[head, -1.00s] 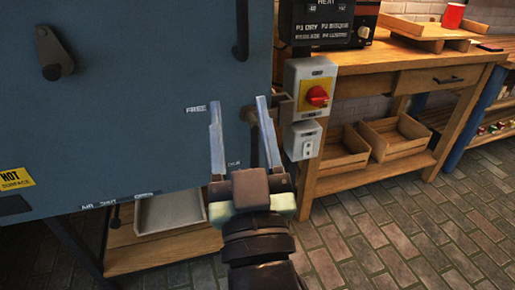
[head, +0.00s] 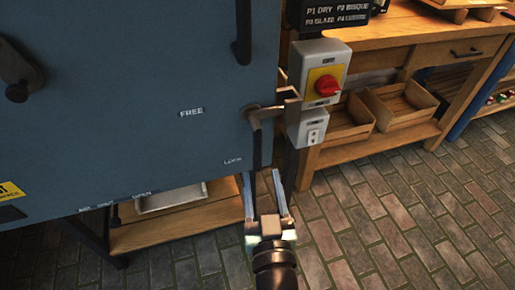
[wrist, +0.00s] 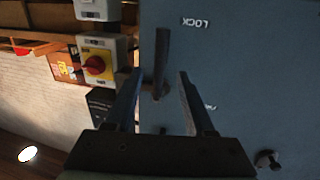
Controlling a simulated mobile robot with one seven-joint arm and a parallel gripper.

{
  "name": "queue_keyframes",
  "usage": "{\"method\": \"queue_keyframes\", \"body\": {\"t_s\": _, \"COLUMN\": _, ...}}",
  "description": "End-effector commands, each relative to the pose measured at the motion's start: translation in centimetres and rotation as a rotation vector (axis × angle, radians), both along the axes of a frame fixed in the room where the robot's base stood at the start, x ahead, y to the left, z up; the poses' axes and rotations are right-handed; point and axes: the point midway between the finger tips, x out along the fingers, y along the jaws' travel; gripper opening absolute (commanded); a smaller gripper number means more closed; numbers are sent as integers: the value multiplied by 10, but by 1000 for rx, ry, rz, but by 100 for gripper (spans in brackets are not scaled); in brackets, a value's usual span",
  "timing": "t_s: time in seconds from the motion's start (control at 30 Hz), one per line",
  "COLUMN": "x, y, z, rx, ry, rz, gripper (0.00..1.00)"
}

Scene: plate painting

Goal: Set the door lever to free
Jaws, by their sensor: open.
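The dark door lever (head: 257,148) is on the right edge of the blue-grey door (head: 120,110). It hangs straight down from its pivot, with its end beside the LOCK label (head: 232,161). The FREE label (head: 191,112) is to the left of the pivot. My gripper (head: 261,172) is open and empty, its fingertips just below the lever's end in the head view. In the wrist view the lever (wrist: 161,60) shows between the two fingers of my gripper (wrist: 160,72), with no visible contact. The FREE label there is partly hidden by a finger.
A grey switch box with a red knob (head: 326,86) and a grey socket box (head: 308,130) stand close right of the lever. A wooden workbench (head: 420,55) with crates is behind. The brick floor (head: 400,220) is clear at lower right.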

Motion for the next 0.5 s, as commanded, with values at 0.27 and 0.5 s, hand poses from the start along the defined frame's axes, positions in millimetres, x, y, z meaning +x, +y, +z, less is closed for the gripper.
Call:
{"method": "queue_keyframes", "body": {"t_s": 0.27, "x": 48, "y": 6, "z": 2, "rx": 1, "ry": -2, "rz": 0, "gripper": 55}}
{"method": "queue_keyframes", "body": {"t_s": 0.5, "x": 71, "y": 8, "z": 1, "rx": 1, "ry": -1, "rz": 0, "gripper": 55}}
